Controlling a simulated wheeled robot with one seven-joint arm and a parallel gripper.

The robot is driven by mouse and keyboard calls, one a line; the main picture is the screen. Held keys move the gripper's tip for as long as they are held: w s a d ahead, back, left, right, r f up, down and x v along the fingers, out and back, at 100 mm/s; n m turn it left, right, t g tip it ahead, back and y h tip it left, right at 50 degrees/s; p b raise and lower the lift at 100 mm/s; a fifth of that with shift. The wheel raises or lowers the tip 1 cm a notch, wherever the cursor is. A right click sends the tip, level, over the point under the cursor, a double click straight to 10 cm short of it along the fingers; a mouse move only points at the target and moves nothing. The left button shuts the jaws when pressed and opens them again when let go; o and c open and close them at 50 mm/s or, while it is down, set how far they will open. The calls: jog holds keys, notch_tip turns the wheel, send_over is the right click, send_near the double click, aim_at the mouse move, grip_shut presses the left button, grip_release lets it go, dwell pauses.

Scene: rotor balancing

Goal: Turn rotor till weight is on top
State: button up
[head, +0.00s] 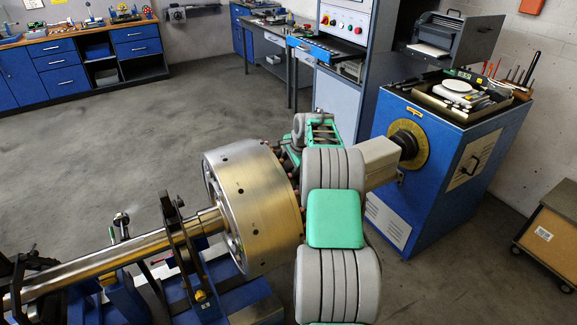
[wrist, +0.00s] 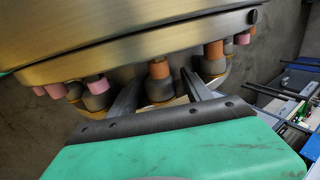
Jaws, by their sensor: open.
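The rotor (head: 252,195) is a wide brass-coloured drum with small dark holes in its rim, on a horizontal steel shaft (head: 110,255). In the wrist view the rotor (wrist: 130,45) fills the top, and a ring of pegs with orange or pink sleeves sticks out from its face. My gripper (wrist: 161,82) is open, its two fingers pointing at the pegs. One orange-sleeved peg (wrist: 159,69) shows between the fingers; I cannot tell whether they touch it. I cannot make out which part is the weight.
A blue drive cabinet (head: 440,185) with a coupling stands right of the rotor, tools on top. A dark support (head: 178,235) holds the shaft on the blue machine bed. A wheeled box (head: 550,230) is at far right. Blue benches line the back; the left floor is clear.

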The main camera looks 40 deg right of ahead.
jog(key=b+v, duration=0.1)
jog(key=v, duration=0.6)
jog(key=shift+s+r, duration=0.15)
jog(key=shift+r, duration=0.2)
